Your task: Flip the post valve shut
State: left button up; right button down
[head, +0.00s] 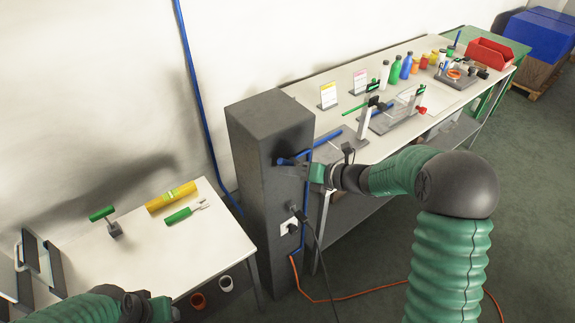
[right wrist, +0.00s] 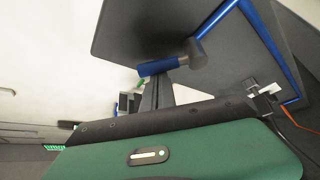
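The post valve is a blue lever (head: 290,160) with a grey hub on the face of the dark grey post (head: 258,165). In the right wrist view the lever (right wrist: 160,66) points left from its hub (right wrist: 196,53). My right gripper (head: 312,169) is at the post, just right of the lever. In the right wrist view its dark fingers (right wrist: 158,88) look closed together, their tips at or very near the lever; whether they touch I cannot tell. My left gripper (head: 160,308) is low at the left, away from the valve; its fingers are unclear.
A blue pipe (head: 303,200) runs down the post beside a socket (head: 289,226) with a black plug and cord. An orange cable (head: 325,300) lies on the floor. Benches stand left (head: 215,255) and right of the post, the right one carrying bottles and a red bin (head: 490,53).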

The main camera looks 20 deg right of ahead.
aim_at(296, 162)
jog(key=r+m+y+p, duration=0.1)
jog(key=p, duration=0.1)
jog(key=d+r+m+y+p, duration=0.1)
jog(key=p, duration=0.1)
jog(key=shift+w+d+m, duration=0.15)
jog(key=shift+d+m, duration=0.05)
jog(key=shift+m, duration=0.1)
jog(key=shift+w+d+r+m+y+p, duration=0.15)
jog(key=shift+d+m+y+p, duration=0.2)
jog(key=shift+m+y+p, duration=0.25)
jog(key=shift+w+d+r+m+t+y+p, duration=0.15)
jog(key=shift+d+m+t+y+p, duration=0.15)
jog(key=shift+d+m+p, duration=0.2)
jog(key=shift+w+d+r+m+t+y+p, duration=0.1)
jog(key=shift+w+d+m+t+y+p, duration=0.1)
jog(key=shift+d+m+t+p, duration=0.3)
jog(key=shift+a, duration=0.15)
